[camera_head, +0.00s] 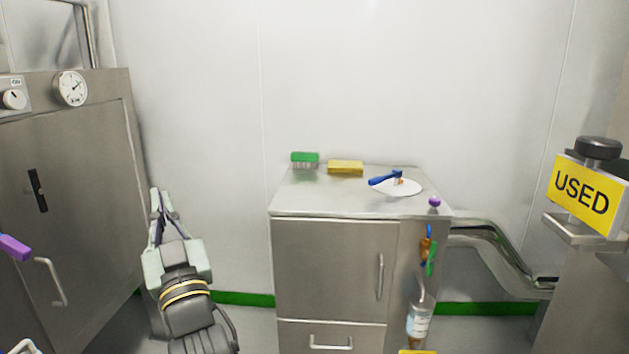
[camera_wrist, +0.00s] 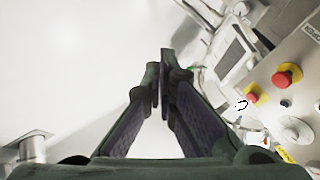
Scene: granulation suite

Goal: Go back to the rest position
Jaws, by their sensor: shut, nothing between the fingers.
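My gripper (camera_head: 160,200) is raised to the left of the steel cabinet, in front of the white wall. Its fingers point up and are close together, with nothing held. In the wrist view my gripper (camera_wrist: 160,80) shows its two fingers meeting at the tips. It touches nothing that I can see.
A steel cabinet (camera_head: 330,265) carries a green brush (camera_head: 305,158), a yellow sponge (camera_head: 345,167) and a white plate (camera_head: 410,188) with a blue-handled tool (camera_head: 383,179). A steel oven-like unit (camera_head: 75,200) stands left. A yellow USED sign (camera_head: 582,194) is at right.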

